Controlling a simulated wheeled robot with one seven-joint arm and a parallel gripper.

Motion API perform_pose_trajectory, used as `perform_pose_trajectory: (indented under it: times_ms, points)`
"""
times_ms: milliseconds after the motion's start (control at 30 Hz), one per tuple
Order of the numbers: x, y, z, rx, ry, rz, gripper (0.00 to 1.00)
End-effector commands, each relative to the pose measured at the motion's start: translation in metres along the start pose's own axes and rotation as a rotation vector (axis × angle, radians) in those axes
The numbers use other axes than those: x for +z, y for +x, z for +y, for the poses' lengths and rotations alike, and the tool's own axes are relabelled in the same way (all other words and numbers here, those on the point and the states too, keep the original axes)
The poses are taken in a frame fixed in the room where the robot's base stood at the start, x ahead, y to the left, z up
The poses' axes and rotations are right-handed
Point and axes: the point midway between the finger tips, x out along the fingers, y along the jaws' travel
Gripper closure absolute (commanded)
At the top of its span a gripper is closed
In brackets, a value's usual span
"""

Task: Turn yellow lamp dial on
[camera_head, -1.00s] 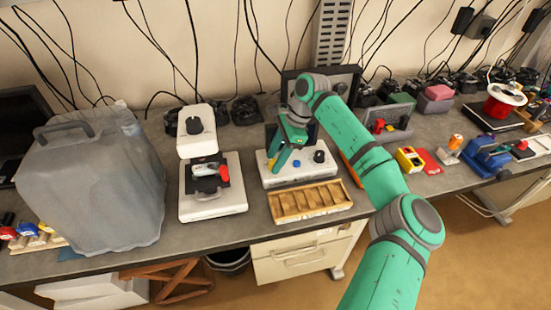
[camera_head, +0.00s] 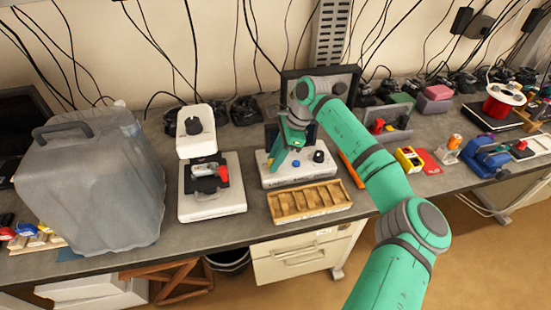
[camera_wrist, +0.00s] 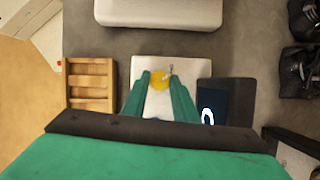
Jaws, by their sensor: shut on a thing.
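The yellow dial (camera_wrist: 158,81) sits on the white lamp box in the wrist view, with a small pale pointer at its upper right. My gripper (camera_wrist: 159,80) has one finger on each side of it and is shut on it. In the head view my gripper (camera_head: 276,161) reaches down to the left part of the white box (camera_head: 290,178), and the yellow dial is hidden there. A blue dial (camera_head: 296,163) and a black knob (camera_head: 319,156) show farther right on the box.
A wooden slotted tray (camera_head: 310,201) lies in front of the box. A white device with a black knob (camera_head: 193,126) stands to the left, beside a large grey covered case (camera_head: 95,190). A dark panel (camera_head: 345,82) stands behind my gripper.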

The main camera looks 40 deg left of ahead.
Motion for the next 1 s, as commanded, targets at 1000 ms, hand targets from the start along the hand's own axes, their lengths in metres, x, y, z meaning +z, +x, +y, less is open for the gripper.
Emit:
perform_pose_trajectory:
  times_ms: [1000]
  points:
    - [0.0031, 0.0014, 0.0069, -0.355, 0.853, 0.002, 0.97]
